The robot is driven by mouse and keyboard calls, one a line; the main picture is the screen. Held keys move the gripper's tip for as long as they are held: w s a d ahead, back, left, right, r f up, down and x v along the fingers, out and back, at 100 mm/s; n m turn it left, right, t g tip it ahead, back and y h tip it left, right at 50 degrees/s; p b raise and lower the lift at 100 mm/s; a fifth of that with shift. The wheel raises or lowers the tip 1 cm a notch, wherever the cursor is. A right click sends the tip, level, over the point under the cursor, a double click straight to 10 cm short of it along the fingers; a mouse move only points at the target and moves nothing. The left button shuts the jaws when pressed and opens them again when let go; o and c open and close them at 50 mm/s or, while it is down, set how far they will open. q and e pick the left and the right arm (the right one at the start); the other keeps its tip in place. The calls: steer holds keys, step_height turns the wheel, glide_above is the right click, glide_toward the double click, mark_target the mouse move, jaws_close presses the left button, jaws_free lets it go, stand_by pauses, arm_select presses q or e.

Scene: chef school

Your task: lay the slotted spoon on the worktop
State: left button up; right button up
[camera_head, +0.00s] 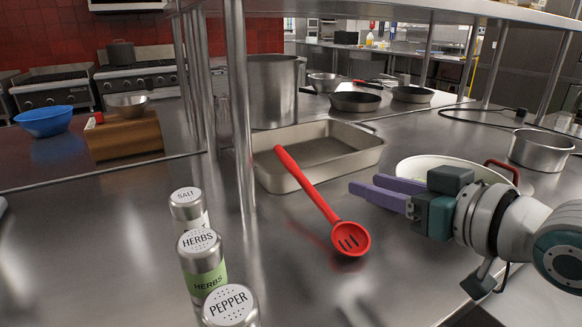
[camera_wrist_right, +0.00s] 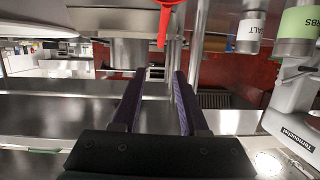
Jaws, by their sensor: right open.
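The red slotted spoon (camera_head: 318,200) lies at a slant in the head view. Its handle crosses the near rim of a metal roasting pan (camera_head: 372,157), and its slotted bowl is toward me over the steel worktop (camera_head: 290,265). I cannot tell whether the bowl touches the worktop. My right gripper (camera_head: 378,192) is open and empty, just right of the spoon and apart from it, its purple fingers pointing left. In the right wrist view, part of the spoon (camera_wrist_right: 162,28) shows at the top, beyond the open fingers (camera_wrist_right: 158,80). My left gripper is not in view.
Salt (camera_head: 187,210), herbs (camera_head: 201,262) and pepper (camera_head: 230,305) shakers stand at the front. A shelf post (camera_head: 240,120) rises left of the pan. A white pan with a red handle (camera_head: 420,165) is behind my right gripper. Bare worktop surrounds the spoon's bowl.

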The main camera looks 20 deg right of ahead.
steer(key=s+a+f+g, duration=0.1)
steer(key=s+a+f, duration=0.1)
steer(key=s, duration=0.1)
steer(key=s+a+f+g, duration=0.2)
steer(key=s, duration=0.1)
steer(key=s+a+f+n+g, duration=0.1)
steer(key=s+a+f+g, duration=0.1)
steer(key=s, duration=0.2)
steer(key=shift+a, duration=0.25)
steer(key=s+a+f+g+h, duration=0.1)
steer(key=s+g, duration=0.5)
steer(key=s, duration=0.7)
steer(key=shift+a+h, duration=0.3)
steer(key=shift+a, duration=0.3)
